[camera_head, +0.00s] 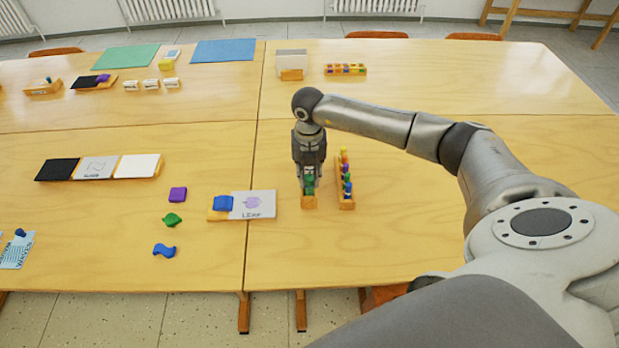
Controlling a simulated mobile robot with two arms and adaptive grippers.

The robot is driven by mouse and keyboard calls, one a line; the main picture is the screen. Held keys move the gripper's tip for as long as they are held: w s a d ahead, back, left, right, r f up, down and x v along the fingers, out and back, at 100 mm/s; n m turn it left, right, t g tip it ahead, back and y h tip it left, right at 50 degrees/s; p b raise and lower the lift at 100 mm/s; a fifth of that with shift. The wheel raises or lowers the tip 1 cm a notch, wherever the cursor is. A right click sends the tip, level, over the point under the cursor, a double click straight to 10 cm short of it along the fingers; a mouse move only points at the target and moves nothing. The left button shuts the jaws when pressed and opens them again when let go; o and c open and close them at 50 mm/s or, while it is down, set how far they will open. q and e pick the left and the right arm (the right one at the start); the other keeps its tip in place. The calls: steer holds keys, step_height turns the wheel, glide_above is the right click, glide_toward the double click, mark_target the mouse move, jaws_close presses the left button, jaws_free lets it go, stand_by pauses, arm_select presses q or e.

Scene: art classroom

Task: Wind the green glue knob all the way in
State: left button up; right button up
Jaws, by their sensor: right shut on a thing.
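A small green piece, which looks like the green glue knob (309,188), sits at a small wooden block (309,203) on the table. My right gripper (310,183) points down over the block and is shut on the green piece. The fingers hide much of the knob, so I cannot tell how far in it is wound. My left gripper is not in view.
A wooden rack (347,204) with several coloured pieces stands close to the right of the block. A card marked LEAF (262,204) lies to the left. Purple (178,195), green (173,220) and blue (165,250) shapes lie farther left. The table right of the rack is clear.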

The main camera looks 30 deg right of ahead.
steer(key=shift+n+b, duration=0.85)
steer(key=shift+n, duration=1.45)
steer(key=o, duration=1.5)
steer(key=shift+o, duration=0.2)
steer(key=m+p, duration=0.2)
steer(key=m, duration=0.3)
steer(key=shift+r+m, duration=0.1)
steer(key=shift+m, duration=0.3)
steer(key=m+p, duration=0.2)
steer(key=m, duration=0.2)
steer(key=shift+m, duration=0.8)
